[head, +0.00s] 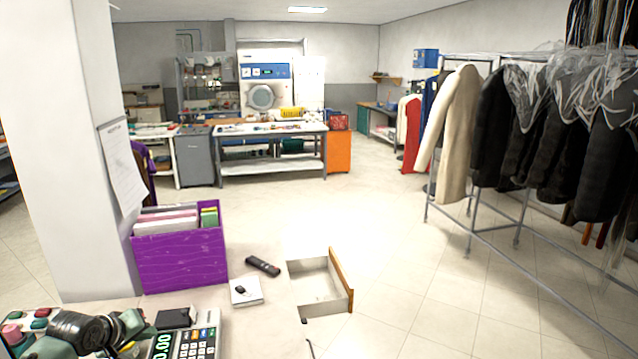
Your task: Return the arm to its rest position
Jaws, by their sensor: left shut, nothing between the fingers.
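My left arm comes in low at the left, over the near end of the white counter (200,300). Its gripper (128,338) is shut and empty, beside the calculator-like keypad (195,343) with a green display. The fingertips are small and partly cut off by the dark arm links, so their exact gap is hard to see. My right gripper is not in view.
A purple file box (180,262), a black handset (263,266) and a white pad (246,291) are on the counter. An open drawer (328,308) sticks out at its right. A clothes rack (470,232) stands right. The middle floor is clear.

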